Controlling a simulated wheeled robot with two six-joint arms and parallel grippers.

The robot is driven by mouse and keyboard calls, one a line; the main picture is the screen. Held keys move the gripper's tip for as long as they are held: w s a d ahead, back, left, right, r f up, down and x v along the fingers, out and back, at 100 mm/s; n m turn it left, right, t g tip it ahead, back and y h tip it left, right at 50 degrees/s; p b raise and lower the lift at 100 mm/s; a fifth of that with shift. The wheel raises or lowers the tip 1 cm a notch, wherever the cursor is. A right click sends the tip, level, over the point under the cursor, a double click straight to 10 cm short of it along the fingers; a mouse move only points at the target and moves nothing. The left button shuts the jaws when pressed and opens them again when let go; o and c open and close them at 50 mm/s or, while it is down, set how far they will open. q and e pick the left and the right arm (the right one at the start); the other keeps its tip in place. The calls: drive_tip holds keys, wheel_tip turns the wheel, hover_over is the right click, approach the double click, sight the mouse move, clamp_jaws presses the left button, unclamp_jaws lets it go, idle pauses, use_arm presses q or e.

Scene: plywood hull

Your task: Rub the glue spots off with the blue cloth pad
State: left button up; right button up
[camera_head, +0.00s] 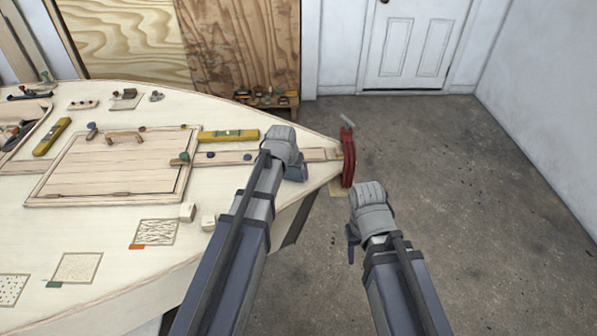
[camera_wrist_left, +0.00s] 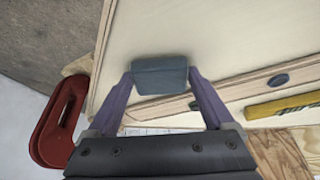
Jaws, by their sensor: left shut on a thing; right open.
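My left gripper (camera_head: 295,172) is over the pointed right end of the pale plywood deck (camera_head: 280,128). In the left wrist view its two purple fingers are shut on the blue-grey cloth pad (camera_wrist_left: 160,75), which is held over or on the deck; contact is unclear. A dark blue round spot (camera_head: 248,157) lies on the wooden strip left of this gripper and shows in the wrist view (camera_wrist_left: 278,80). I cannot tell whether these are glue. My right gripper (camera_head: 353,245) is off the deck, over the floor, open.
A red clamp (camera_head: 348,157) grips the deck's tip. A yellow level (camera_head: 229,136) lies behind the strip, left of my left gripper. A framed hatch (camera_head: 115,165), small blocks (camera_head: 187,212) and patterned squares (camera_head: 157,233) occupy the left. Concrete floor at right is free.

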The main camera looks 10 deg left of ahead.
use_arm(q)
drive_tip(key=shift+s+a, duration=0.25)
drive_tip(key=shift+a, duration=0.65)
wheel_tip(320, 180, up, 6)
drive_tip(key=p, duration=0.6)
wheel_tip(320, 180, up, 3)
drive_tip(key=p, duration=0.3)
idle(0.4)
